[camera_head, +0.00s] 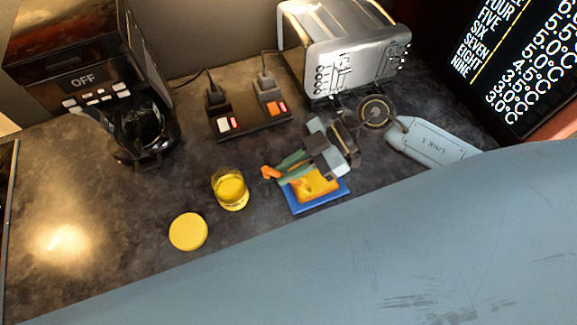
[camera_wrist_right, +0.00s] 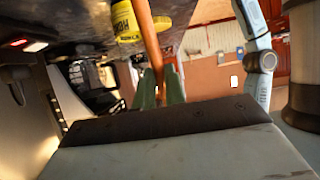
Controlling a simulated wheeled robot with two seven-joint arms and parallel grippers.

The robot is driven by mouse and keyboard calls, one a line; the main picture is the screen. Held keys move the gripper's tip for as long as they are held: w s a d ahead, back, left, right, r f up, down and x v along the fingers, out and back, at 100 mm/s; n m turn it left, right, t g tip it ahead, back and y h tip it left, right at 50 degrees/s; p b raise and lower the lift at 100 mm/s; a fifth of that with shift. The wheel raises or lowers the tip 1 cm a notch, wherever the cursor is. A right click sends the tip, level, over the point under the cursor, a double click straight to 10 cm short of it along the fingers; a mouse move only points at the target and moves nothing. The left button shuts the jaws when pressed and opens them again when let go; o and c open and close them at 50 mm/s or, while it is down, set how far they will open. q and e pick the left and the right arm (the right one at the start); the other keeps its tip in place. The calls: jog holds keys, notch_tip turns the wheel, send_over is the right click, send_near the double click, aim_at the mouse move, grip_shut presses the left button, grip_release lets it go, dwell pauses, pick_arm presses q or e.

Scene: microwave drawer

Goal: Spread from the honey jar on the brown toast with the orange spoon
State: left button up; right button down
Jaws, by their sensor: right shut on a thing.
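My right gripper (camera_head: 277,170) has green fingers shut on the orange spoon (camera_head: 268,173). In the right wrist view the spoon (camera_wrist_right: 148,35) sticks out between the fingertips (camera_wrist_right: 159,88). The honey jar (camera_head: 230,190) stands open to the left of the gripper, with yellow honey in it. Its label shows in the right wrist view (camera_wrist_right: 124,20), just left of the spoon. The toast (camera_head: 316,186) lies on a blue plate (camera_head: 333,198) under the gripper, partly hidden by it. Its visible surface looks golden yellow and orange. My left gripper is out of view.
A yellow lid (camera_head: 188,231) lies left of the jar. A coffee maker (camera_head: 90,80) stands at the back left. A power strip (camera_head: 250,124) with plugs and a metal toaster (camera_head: 345,50) are behind. The front-left counter is clear.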

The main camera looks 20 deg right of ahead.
jog(key=shift+d, duration=1.45)
jog(key=shift+d, duration=0.1)
jog(key=shift+d+f, duration=0.1)
jog(key=shift+d, duration=1.05)
jog(key=shift+p, duration=0.35)
jog(key=shift+a+r+p, duration=0.2)
jog(key=shift+a+p, duration=0.55)
jog(key=shift+a, duration=0.6)
jog(key=shift+a, duration=0.15)
